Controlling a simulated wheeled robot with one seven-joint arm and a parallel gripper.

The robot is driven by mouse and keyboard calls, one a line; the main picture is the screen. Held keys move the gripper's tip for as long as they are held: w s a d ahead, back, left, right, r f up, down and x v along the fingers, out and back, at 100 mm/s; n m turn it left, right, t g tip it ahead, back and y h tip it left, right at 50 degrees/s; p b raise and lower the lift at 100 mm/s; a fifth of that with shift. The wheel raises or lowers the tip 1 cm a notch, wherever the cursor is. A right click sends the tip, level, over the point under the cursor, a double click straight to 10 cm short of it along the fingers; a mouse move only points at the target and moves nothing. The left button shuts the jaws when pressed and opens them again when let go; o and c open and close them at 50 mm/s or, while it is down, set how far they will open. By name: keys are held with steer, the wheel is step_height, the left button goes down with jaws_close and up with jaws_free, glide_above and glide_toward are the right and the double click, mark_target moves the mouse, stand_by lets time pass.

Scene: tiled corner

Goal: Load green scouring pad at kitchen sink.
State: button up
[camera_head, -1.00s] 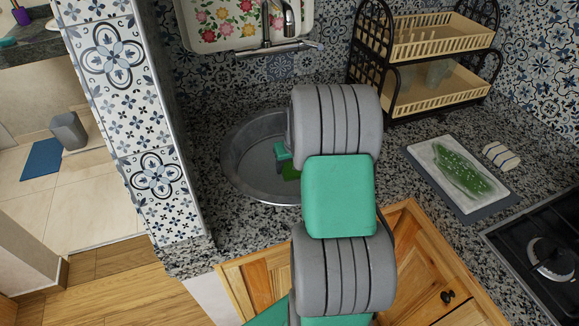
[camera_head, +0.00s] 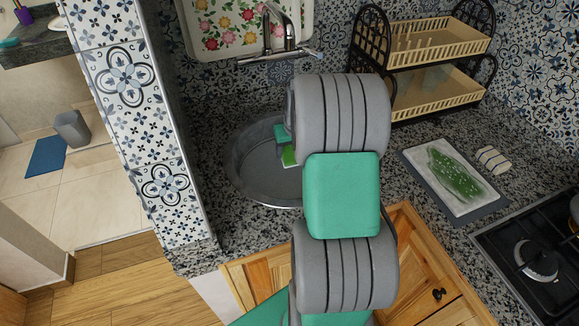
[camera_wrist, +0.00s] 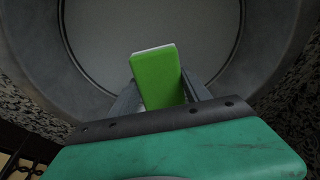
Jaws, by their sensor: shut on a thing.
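The green scouring pad (camera_wrist: 158,80) is a bright green block with a pale edge. It stands between the two fingers of my gripper (camera_wrist: 160,92) in the wrist view, and the fingers are shut on it. In the head view the pad (camera_head: 289,156) shows as a small green patch beside my arm, over the sink basin. The round grey metal sink (camera_head: 245,178) is set in the speckled counter; in the wrist view its bowl (camera_wrist: 100,45) lies beyond the pad. Most of my gripper is hidden behind my arm in the head view.
A tap (camera_head: 273,50) and a flowered tray (camera_head: 222,25) are behind the sink. A two-tier rack (camera_head: 435,92) stands back right. A board with green food (camera_head: 450,177), a striped cloth roll (camera_head: 497,160) and a hob (camera_head: 530,245) are at right. A tiled wall edge (camera_head: 140,120) borders the left.

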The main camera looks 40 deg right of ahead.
mark_target(290, 149)
steer(key=shift+r+p, duration=1.7)
steer(key=shift+r, duration=1.65)
steer(key=shift+r, duration=0.1)
step_height(290, 149, up, 4)
steer(key=shift+f+p, duration=0.1)
steer(key=shift+p, duration=1)
